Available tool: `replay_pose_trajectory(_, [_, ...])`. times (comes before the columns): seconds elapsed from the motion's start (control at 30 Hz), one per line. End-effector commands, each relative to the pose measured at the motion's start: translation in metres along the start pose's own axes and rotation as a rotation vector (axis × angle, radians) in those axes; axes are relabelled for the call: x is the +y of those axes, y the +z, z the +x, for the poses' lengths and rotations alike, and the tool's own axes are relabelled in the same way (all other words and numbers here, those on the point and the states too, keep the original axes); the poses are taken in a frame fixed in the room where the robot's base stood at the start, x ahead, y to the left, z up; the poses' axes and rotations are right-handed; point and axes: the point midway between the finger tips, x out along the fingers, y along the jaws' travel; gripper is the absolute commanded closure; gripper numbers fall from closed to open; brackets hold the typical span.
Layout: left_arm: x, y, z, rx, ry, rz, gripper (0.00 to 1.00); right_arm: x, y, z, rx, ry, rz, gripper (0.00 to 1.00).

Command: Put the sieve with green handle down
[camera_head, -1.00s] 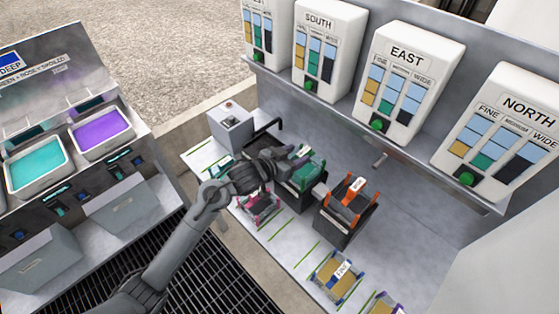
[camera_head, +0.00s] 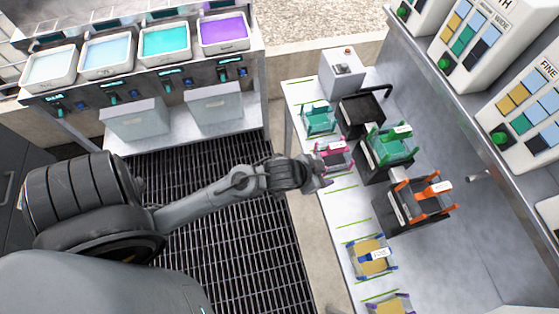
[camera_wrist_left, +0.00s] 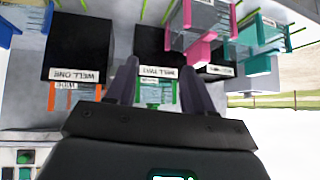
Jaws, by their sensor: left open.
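The sieve with green handle (camera_head: 390,148) sits on the dark middle well (camera_head: 372,170) on the counter. In the left wrist view the green sieve (camera_wrist_left: 157,92) shows between my fingers, against the well labelled WELL TWO (camera_wrist_left: 157,50). My left gripper (camera_head: 326,174) is open and empty. It is apart from the green sieve, on its left, close to the pink-handled sieve (camera_head: 335,157). My right gripper is not in view.
An orange-handled sieve (camera_head: 428,194) sits on the nearer well. The far dark well (camera_head: 362,112) looks empty. A teal sieve (camera_head: 319,120) and a blue-and-yellow sieve (camera_head: 371,256) lie on the white counter strip. A grey box (camera_head: 342,72) stands behind.

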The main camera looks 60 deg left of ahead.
Motion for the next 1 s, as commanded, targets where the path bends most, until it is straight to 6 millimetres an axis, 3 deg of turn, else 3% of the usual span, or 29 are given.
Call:
replay_pose_trajectory(0.03, [0.009,0.029,-0.013,-0.086,0.001,-0.009,0.47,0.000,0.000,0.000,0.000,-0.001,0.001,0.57])
replay_pose_trajectory(0.1, [0.017,0.062,-0.031,-0.198,0.007,-0.015,0.47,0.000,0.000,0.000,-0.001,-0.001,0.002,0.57])
replay_pose_trajectory(0.2, [0.028,0.098,-0.055,-0.327,0.026,-0.023,0.47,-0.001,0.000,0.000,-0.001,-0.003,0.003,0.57])
replay_pose_trajectory(0.3, [0.035,0.120,-0.072,-0.409,0.047,-0.028,0.47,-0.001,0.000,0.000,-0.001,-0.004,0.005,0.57])
replay_pose_trajectory(0.43, [0.038,0.129,-0.081,-0.449,0.059,-0.031,0.47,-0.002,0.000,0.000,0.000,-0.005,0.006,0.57])
replay_pose_trajectory(0.77, [0.038,0.128,-0.082,-0.449,0.059,-0.030,0.47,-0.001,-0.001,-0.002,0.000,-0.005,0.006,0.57])
replay_pose_trajectory(1.0, [0.035,0.108,-0.102,-0.449,0.058,-0.030,0.47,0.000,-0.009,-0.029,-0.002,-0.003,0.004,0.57])
